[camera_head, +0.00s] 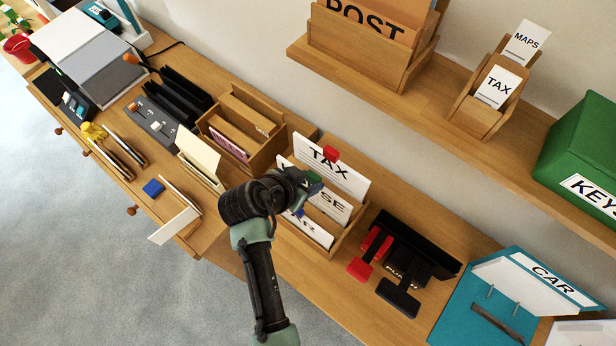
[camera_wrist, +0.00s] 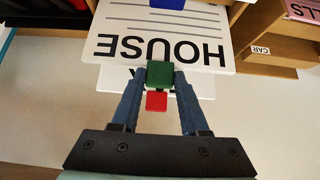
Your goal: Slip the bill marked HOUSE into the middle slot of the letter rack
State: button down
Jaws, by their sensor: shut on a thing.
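The letter rack (camera_head: 350,232) is a wooden rack on the desk, in the middle of the head view. The HOUSE bill (camera_head: 336,208) stands there between the TAX bill (camera_head: 326,177) behind and the CAR bill (camera_head: 308,229) in front. My gripper (camera_head: 311,182) is over the rack, shut on the green tab (camera_wrist: 160,73) at the HOUSE bill's upper edge. In the wrist view, the HOUSE bill (camera_wrist: 165,42) reads upside down, with the red tab (camera_wrist: 156,101) of the TAX bill beyond it. My gripper hides part of the bill, and its lower edge is not visible.
A wooden sorter (camera_head: 243,130) stands left of the rack. A shelf (camera_head: 440,95) with a POST box (camera_head: 365,35) runs along the wall above. A teal CAR folder (camera_head: 500,300) lies at lower right.

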jog(key=shift+f+b, duration=0.65)
jog(key=shift+f, duration=0.25)
grip_release()
notch_tip(320, 180, up, 8)
jog(key=p, duration=0.7)
dwell(0.4)
dwell(0.5)
